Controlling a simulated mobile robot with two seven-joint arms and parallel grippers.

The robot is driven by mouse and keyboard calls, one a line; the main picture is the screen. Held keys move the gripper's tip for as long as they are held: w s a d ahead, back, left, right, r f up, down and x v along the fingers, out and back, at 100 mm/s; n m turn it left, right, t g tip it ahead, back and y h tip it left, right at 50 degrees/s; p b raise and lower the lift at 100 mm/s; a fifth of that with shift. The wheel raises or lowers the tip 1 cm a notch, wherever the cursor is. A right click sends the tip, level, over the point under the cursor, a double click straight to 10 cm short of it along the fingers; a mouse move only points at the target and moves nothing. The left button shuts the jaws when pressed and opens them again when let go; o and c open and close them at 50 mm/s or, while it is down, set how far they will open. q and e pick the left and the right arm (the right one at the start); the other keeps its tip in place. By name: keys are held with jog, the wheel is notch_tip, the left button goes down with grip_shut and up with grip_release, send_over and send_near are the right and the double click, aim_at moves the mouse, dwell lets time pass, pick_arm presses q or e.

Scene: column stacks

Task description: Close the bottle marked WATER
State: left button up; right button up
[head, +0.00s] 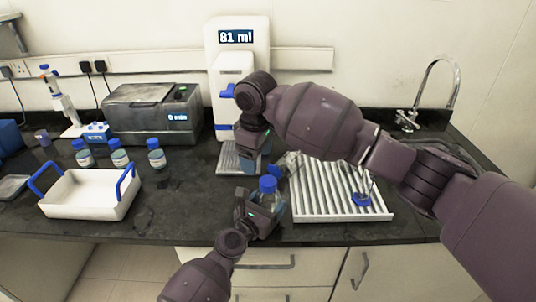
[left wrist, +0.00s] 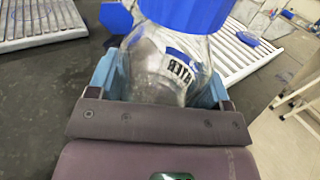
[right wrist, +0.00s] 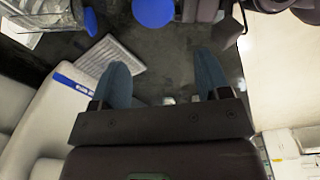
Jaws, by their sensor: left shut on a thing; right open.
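A clear glass bottle (left wrist: 150,75) with a blue cap (left wrist: 195,12) on its top is held upright by my left gripper (left wrist: 165,85). In the head view the bottle's blue cap (head: 268,184) stands above my left gripper (head: 262,212), near the counter's front edge. My right gripper (head: 252,160) is open and empty, behind the bottle and in front of the dispenser. In the right wrist view a blue cap (right wrist: 153,12) lies beyond the open fingers (right wrist: 163,82), apart from them.
A white dispenser (head: 238,45) reading 81 ml stands behind. Several blue-capped bottles (head: 120,155), a white tray (head: 85,205) and a grey machine (head: 150,115) are left. Counter between tray and bottle is clear.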

aim_at(268, 180)
jog(key=n, duration=0.4)
jog(key=shift+d+r+n, duration=0.15)
jog(key=shift+d+n, duration=0.15)
jog(key=shift+d, duration=0.05)
jog(key=n, duration=0.2)
jog(key=shift+s+d+n, duration=0.1)
jog(key=shift+d+n, duration=0.2)
jog(key=shift+n, duration=0.1)
jog(key=n, duration=0.2)
jog(key=d+n, duration=0.1)
jog(key=n, duration=0.1)
jog(key=n+g, duration=0.1)
jog(key=n, duration=0.1)
jog(key=shift+s+d+r, duration=0.15)
jog(key=shift+d, duration=0.1)
jog(key=shift+f, duration=4.05)
jog(key=shift+c, duration=0.2)
